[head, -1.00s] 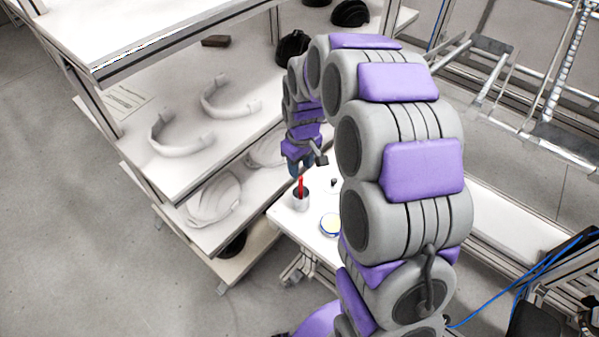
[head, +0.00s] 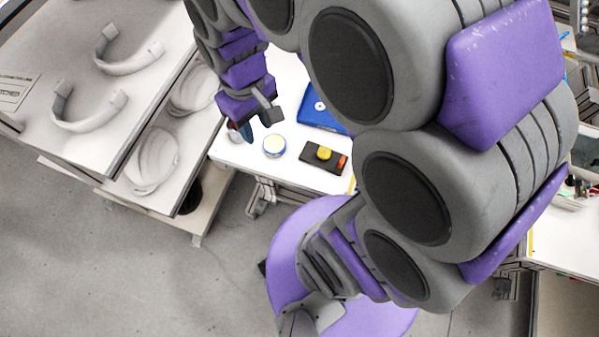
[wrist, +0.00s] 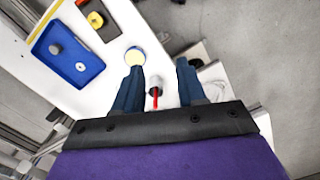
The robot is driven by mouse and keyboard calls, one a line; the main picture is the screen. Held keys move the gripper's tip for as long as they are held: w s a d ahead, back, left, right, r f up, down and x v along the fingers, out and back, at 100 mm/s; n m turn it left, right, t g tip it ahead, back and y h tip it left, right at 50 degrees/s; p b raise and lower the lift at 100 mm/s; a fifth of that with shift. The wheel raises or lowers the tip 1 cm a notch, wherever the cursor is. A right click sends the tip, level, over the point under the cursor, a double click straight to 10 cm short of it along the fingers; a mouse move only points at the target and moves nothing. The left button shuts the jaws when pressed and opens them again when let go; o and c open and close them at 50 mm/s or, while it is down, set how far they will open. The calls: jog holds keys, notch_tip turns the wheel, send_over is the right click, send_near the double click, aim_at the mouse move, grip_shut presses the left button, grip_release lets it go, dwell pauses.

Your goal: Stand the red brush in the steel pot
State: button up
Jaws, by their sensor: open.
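In the wrist view the steel pot (wrist: 155,82) stands on the white table, between and beyond my two blue fingers. The red brush (wrist: 155,99) stands in the pot, with its handle sticking up towards the camera. My gripper (wrist: 158,68) is open, with a clear gap on both sides of the brush, and no finger visibly holds it. In the head view my gripper (head: 240,131) is low over the table's left corner and largely hides the pot and brush.
On the table are a round yellow-topped tin (head: 274,146), a blue tray (head: 322,110) and a dark box with a yellow knob (head: 323,156). Floor is clear at lower left.

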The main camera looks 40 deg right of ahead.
jog(key=s+m+g, duration=0.1)
jog(key=s+m, duration=0.1)
jog(key=s, duration=1.2)
jog(key=shift+s+d+r+m, duration=0.15)
jog(key=shift+s+r+m, duration=0.15)
jog(key=shift+s, duration=0.05)
